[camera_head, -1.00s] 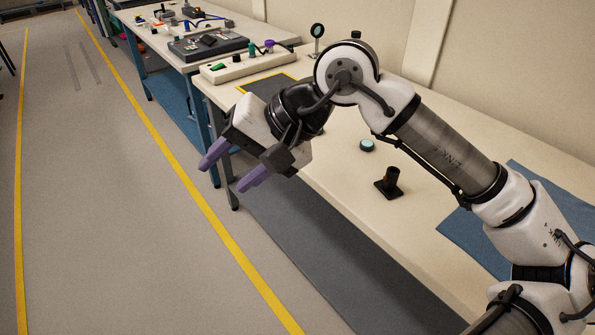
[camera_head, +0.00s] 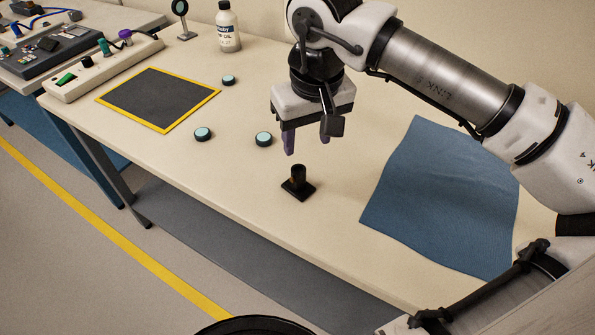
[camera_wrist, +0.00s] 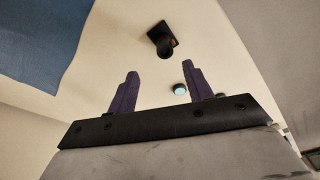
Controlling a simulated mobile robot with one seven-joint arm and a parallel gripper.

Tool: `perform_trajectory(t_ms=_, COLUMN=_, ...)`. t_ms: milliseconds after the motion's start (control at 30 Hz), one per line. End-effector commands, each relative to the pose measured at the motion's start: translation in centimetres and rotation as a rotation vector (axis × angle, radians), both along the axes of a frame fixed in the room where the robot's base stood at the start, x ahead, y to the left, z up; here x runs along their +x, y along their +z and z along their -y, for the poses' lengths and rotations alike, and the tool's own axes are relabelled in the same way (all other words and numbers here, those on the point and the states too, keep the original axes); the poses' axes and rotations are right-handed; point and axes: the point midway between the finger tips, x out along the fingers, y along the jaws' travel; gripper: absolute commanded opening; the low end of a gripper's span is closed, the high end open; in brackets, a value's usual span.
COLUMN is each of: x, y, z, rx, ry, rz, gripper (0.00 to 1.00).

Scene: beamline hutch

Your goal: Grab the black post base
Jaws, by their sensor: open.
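The black post base (camera_head: 298,184) stands upright on the cream table near its front edge, a square foot with a short round post. It also shows in the wrist view (camera_wrist: 162,40), beyond the fingertips and between their lines. My gripper (camera_head: 306,146) points down above the table, a little behind and above the post base, and does not touch it. Its two purple fingers (camera_wrist: 160,84) are apart with nothing between them.
A blue cloth (camera_head: 445,190) lies right of the post base. Several small round discs, one nearest the gripper (camera_head: 263,139), lie behind and left. A yellow-edged dark mat (camera_head: 158,98), a white bottle (camera_head: 228,28) and a lens on a stand (camera_head: 182,20) are farther back.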

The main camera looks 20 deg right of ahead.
Motion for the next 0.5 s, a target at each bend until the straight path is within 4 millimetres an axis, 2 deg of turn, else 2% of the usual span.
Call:
perform_trajectory(t_ms=200, x=0.6, y=-4.4, z=-0.2, rx=0.003, ry=0.002, rz=-0.002, gripper=0.51)
perform_trajectory(t_ms=300, x=0.9, y=-5.8, z=-0.2, rx=0.003, ry=0.001, rz=0.0, gripper=0.51)
perform_trajectory(t_ms=500, x=1.2, y=-7.1, z=-0.3, rx=0.003, ry=0.002, rz=0.001, gripper=0.51)
